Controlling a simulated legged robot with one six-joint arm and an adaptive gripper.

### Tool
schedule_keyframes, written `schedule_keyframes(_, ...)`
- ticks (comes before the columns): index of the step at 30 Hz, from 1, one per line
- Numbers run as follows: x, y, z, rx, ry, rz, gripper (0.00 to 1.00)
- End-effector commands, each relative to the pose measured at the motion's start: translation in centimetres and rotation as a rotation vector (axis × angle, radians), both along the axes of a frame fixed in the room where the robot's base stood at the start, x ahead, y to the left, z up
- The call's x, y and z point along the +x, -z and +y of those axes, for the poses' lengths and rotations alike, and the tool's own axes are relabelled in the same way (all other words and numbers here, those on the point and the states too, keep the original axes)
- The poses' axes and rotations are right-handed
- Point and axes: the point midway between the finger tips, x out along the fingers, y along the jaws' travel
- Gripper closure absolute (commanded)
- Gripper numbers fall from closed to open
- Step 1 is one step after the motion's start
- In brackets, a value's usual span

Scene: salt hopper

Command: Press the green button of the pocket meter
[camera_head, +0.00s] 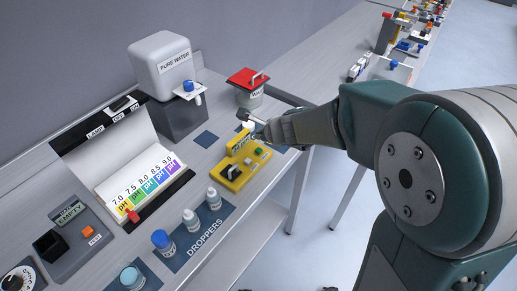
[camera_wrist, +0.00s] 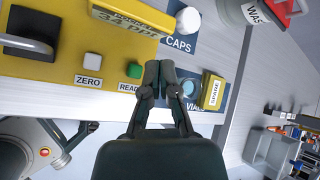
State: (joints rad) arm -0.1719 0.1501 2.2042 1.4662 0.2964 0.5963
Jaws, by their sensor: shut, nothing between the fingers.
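The yellow pocket meter (camera_head: 232,184) stands on the bench, right of the droppers. Contact cannot be told.
A CAPS spot (camera_wrist: 178,42) with a white cap (camera_wrist: 188,20), a vial (camera_wrist: 188,88) and a yellow SPARE box (camera_wrist: 213,91) are close by. The waste bin (camera_head: 249,97) with a red lid stands behind. Dropper bottles (camera_head: 190,220) stand in front. The bench edge is near.

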Motion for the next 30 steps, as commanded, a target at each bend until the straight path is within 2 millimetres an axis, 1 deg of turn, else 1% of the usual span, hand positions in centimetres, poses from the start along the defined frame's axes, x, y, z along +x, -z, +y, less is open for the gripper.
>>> schedule_keyframes(3,0.0,-1.1,0.0,0.0,-0.002,-0.004,1.0)
schedule_keyframes(9,0.0,-2.2,0.0,0.0,0.001,-0.001,1.0)
schedule_keyframes(30,0.0,-2.1,0.0,0.0,0.001,0.001,1.0)
